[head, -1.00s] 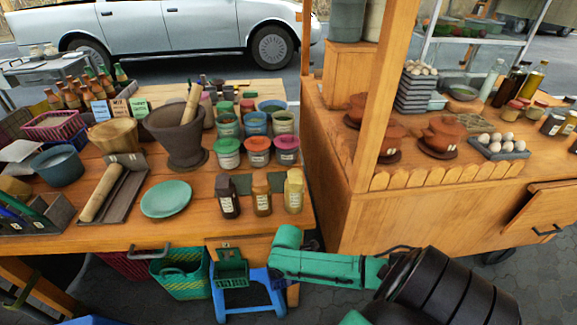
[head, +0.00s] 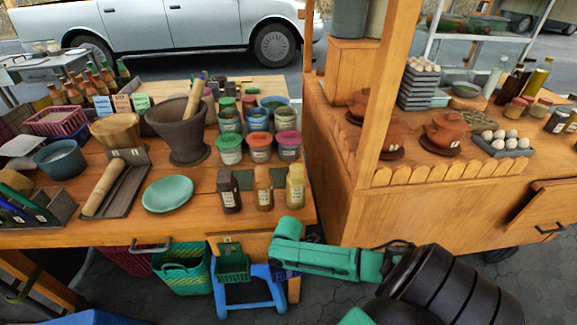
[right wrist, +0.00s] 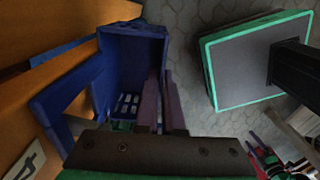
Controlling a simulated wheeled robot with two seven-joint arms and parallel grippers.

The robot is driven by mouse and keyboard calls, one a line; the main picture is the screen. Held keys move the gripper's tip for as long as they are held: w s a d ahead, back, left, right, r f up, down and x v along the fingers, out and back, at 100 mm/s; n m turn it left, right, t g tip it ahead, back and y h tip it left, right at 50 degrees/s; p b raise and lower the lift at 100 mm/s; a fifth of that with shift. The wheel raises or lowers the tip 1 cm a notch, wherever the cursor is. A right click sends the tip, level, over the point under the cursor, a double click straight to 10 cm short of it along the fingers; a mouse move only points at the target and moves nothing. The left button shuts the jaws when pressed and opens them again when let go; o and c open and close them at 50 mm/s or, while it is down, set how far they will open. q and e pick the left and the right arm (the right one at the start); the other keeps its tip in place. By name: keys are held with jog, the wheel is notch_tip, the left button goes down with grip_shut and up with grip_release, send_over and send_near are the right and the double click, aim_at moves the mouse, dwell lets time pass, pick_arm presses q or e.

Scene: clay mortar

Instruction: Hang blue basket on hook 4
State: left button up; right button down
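In the right wrist view, a dark blue basket (right wrist: 125,60) with a slotted bottom lies ahead of my right gripper (right wrist: 162,85). The two purple-looking fingers are close together on either side of the basket's right wall and seem to pinch it. In the head view, my right arm reaches in from the right to the front of the left table; its fingers are hidden there, and the basket cannot be clearly made out. A green basket (head: 233,265) hangs below a small label at the table front. Hook 4 cannot be made out. My left gripper is not seen.
The left table (head: 115,225) holds jars, a mortar and a plate (head: 167,193). The wooden cart (head: 400,225) stands close on the right.

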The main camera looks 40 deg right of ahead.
jog(key=shift+w+d+r, duration=0.25)
jog(key=shift+w+d, duration=0.05)
jog(key=shift+w, duration=0.05)
jog(key=c, duration=1)
grip_release()
jog(key=shift+o, duration=0.2)
jog(key=shift+s+f, duration=0.1)
jog(key=shift+f, duration=0.05)
jog(key=shift+a, duration=0.1)
notch_tip(320, 180, up, 14)
jog(key=p, duration=0.2)
jog(key=shift+r, duration=0.25)
jog(key=shift+s, duration=0.1)
